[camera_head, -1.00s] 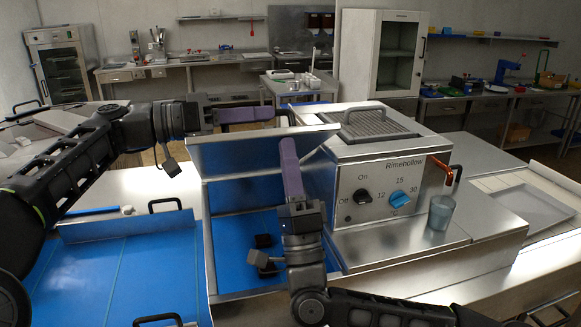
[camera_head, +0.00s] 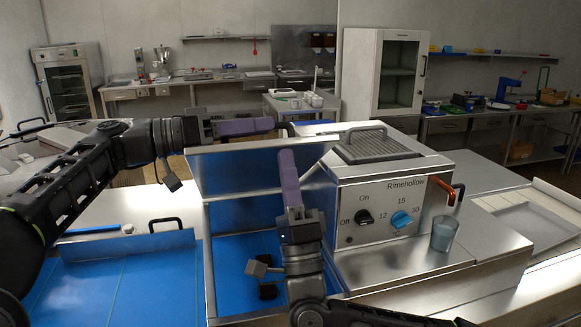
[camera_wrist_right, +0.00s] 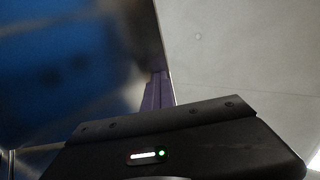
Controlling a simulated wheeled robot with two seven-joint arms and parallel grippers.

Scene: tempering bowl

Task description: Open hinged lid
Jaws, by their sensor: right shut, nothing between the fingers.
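The hinged lid (camera_head: 235,172) is a steel-edged panel with a blue inner face. It stands raised at the back of a blue-lined bay (camera_head: 240,250), left of the machine. My right gripper (camera_head: 288,165) is shut and empty, with its purple fingers pointing up in front of the blue face; contact is unclear. The fingers also show in the right wrist view (camera_wrist_right: 157,90), between a blurred blue surface and a pale one. My left gripper (camera_head: 262,126) points right at the lid's top edge. Its fingers overlap in this view, so their opening is hidden.
The machine (camera_head: 375,190), marked Rimehollow, has a black knob (camera_head: 363,217), a blue knob (camera_head: 401,220) and a copper spout (camera_head: 442,187). A grey cup (camera_head: 444,233) stands below the spout.

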